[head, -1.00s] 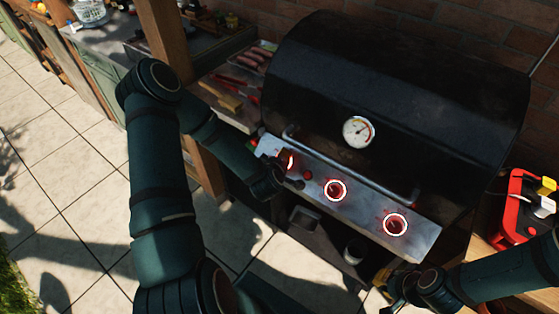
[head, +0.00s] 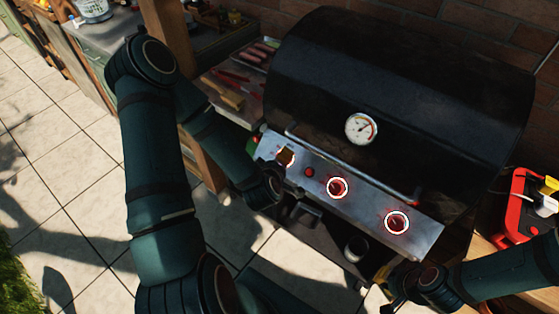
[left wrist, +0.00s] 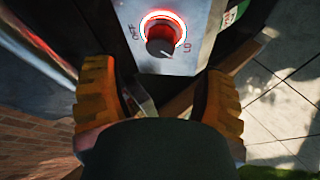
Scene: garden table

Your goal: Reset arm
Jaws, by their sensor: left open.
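My left arm reaches in from the left to the grill's control panel. Its gripper (left wrist: 160,95) is open, with orange finger pads apart and nothing between them. In the left wrist view a dark knob (left wrist: 160,47) with a glowing red ring stands just beyond the fingertips, marked OFF and LO. In the head view this gripper is partly hidden near the leftmost knob (head: 285,155). My right gripper (head: 393,287) is low at the right, below the panel; its fingers are too small and dark to read.
The black grill (head: 400,85) has its lid closed, with a round gauge (head: 361,128). The middle knob (head: 337,188) and right knob (head: 396,222) have lit rings. A side shelf (head: 225,115) holds food and tools. A red box (head: 520,205) stands right. Tiled floor is open at left.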

